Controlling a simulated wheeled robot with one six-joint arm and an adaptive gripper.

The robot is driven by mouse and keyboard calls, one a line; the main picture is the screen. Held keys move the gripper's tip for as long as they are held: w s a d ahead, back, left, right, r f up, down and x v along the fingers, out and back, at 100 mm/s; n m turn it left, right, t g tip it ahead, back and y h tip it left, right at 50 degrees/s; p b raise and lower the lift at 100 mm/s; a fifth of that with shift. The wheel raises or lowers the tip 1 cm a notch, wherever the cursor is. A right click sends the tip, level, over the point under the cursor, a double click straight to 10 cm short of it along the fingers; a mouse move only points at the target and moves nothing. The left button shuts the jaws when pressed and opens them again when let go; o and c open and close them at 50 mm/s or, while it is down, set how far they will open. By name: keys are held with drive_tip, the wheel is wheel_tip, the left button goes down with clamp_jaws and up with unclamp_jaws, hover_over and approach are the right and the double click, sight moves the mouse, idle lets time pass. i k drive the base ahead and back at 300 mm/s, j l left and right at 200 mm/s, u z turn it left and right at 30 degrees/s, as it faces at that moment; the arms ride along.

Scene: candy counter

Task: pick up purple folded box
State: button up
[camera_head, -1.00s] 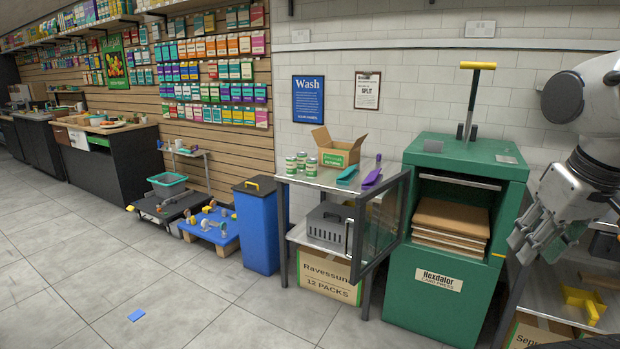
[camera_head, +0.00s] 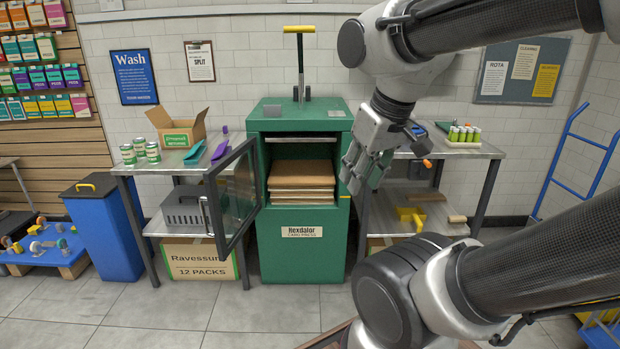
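No piece that I can surely call a purple folded box shows. My gripper (camera_head: 364,176) hangs in front of the right side of the press, fingers pointing down. It looks open, with a gap between the fingers and nothing held. It is well to the right of the purple piece and apart from it.
The green press (camera_head: 302,265) holds stacked brown cardboard; its glass door (camera_head: 237,197) swings out leftward. An open carton (camera_head: 180,128) and green cans (camera_head: 139,149) stand on the left table. A blue bin (camera_head: 105,230) is farther left.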

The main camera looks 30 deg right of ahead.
sight(229, 149)
drive_tip(key=i+l+u, duration=0.25)
drive_tip(key=i+l, duration=0.35)
drive_tip(key=i+l+u, duration=0.15)
drive_tip(key=i+l, duration=0.15)
drive_tip(key=i+l+u, duration=0.1)
drive_tip(key=i+l, duration=0.2)
drive_tip(key=i+l+u, duration=0.15)
drive_tip(key=l, duration=0.3)
drive_tip(key=i+l+u, duration=0.1)
drive_tip(key=i+l, duration=0.25)
drive_tip(key=i+l+u, duration=0.15)
drive_tip(key=l, duration=0.35)
drive_tip(key=i, duration=0.1)
